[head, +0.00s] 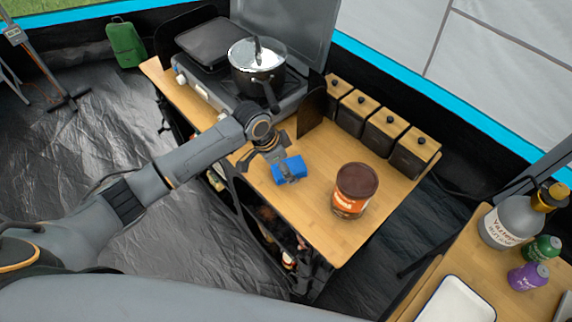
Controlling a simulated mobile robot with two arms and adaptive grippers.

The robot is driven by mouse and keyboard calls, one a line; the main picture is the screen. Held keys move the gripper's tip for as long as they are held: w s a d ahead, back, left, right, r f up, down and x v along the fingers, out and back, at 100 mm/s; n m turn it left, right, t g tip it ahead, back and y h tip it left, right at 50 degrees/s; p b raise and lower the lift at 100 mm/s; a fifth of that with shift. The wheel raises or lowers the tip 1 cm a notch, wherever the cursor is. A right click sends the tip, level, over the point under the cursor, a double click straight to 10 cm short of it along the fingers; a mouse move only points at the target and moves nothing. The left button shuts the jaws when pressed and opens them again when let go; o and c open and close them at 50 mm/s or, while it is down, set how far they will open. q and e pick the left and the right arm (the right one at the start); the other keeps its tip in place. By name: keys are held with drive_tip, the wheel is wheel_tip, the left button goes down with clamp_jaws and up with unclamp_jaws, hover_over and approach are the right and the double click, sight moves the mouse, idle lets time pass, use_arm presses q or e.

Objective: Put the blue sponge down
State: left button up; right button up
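The blue sponge (294,164) is at the left part of the wooden table top, near its front edge. My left gripper (285,168) is over it, with one finger against the near face of the sponge and the far finger mostly hidden. It appears shut on the sponge. The sponge is at or just above the table top; I cannot tell whether it touches the wood. My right gripper is not in view.
A brown-lidded jar (353,191) stands right of the sponge on the table (325,232). Several dark canisters (383,131) line the back edge. A pot (257,75) sits on the stove at the back left. Bare wood lies around the sponge.

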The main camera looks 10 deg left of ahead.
use_arm(q)
drive_tip(key=b+v, duration=0.1)
drive_tip(key=v, duration=1)
drive_tip(key=shift+a+r, duration=0.15)
drive_tip(key=shift+r, duration=0.25)
